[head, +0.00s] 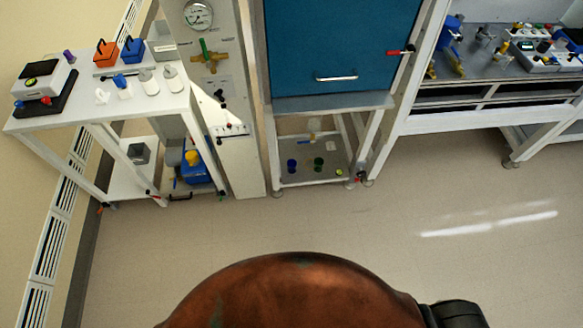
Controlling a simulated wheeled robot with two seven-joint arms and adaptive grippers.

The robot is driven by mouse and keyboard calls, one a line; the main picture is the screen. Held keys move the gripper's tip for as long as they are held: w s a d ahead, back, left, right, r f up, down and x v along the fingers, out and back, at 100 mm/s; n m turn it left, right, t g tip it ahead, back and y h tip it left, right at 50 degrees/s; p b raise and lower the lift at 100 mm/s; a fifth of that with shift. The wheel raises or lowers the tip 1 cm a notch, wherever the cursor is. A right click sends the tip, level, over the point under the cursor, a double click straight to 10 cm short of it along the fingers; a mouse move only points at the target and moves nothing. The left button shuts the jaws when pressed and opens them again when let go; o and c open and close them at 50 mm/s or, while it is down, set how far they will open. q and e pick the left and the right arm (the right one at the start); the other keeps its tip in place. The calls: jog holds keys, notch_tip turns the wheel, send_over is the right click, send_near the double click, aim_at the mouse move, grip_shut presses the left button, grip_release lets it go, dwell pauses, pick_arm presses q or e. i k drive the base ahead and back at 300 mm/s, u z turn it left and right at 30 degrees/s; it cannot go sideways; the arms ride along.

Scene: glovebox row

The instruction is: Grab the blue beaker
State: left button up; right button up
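A small dark blue cup-like vessel (292,165), which looks like the blue beaker, stands on the low grey shelf (302,178) under the blue-fronted cabinet. A dark green vessel (319,164) of similar size stands just to its right. The blue one is small in the view, and its details cannot be made out. Neither of my grippers shows in the head view.
A white table (185,108) on the left holds boxes and bottles. A white frame leg (272,150) stands left of the low shelf. A bench (470,122) with equipment is at the right. The floor (440,190) before the shelf is clear.

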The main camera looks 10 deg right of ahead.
aim_at(292, 163)
jog(key=k, duration=0.55)
jog(key=u, duration=0.75)
jog(key=i, duration=1.25)
jog(key=z, duration=0.3)
